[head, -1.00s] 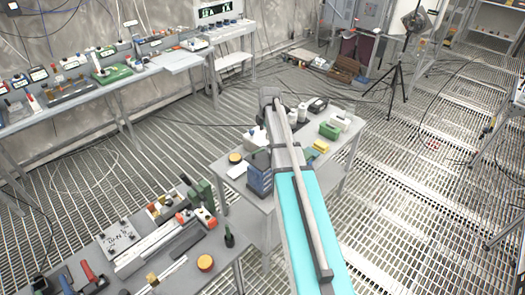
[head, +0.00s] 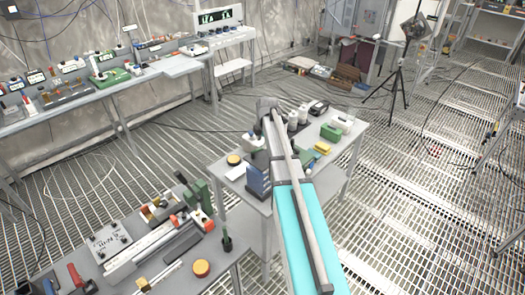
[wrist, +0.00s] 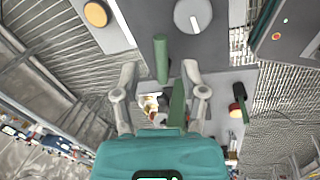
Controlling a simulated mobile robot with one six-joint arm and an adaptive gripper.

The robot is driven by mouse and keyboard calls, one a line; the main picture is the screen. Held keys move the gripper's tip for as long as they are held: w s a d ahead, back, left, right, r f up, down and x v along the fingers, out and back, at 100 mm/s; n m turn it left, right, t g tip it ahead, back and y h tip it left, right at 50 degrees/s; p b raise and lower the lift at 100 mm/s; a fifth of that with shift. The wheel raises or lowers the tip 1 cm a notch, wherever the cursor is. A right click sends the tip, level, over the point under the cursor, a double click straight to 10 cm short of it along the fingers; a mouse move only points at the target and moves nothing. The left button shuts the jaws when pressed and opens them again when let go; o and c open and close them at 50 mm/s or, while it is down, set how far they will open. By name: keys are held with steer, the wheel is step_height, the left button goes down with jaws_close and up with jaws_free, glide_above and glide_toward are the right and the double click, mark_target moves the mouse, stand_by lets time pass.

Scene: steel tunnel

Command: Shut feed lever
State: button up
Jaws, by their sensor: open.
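In the wrist view a green handle (wrist: 161,58), likely the feed lever, stands by a grey panel (wrist: 205,60). My gripper (wrist: 159,72) is open, its two fingers apart on either side of the handle's line. I cannot tell whether they touch it. A second green bar (wrist: 177,104) lies nearer the palm, between the fingers. A round pale knob (wrist: 193,15) sits on the panel.
A yellow disc (wrist: 95,13) is at the upper left of the wrist view. A dark green handle (wrist: 239,95) stands at the right. In the head view a blue box (head: 257,182) is beside my arm. A crowded bench (head: 112,265) is at the lower left.

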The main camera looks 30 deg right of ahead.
steer(key=shift+w+f+b, duration=0.2)
steer(key=shift+f+b, duration=0.45)
steer(key=shift+f, duration=0.15)
steer(key=shift+w+f+b, duration=0.15)
steer(key=shift+f+b, duration=0.5)
steer(key=shift+f, duration=0.15)
jaws_close()
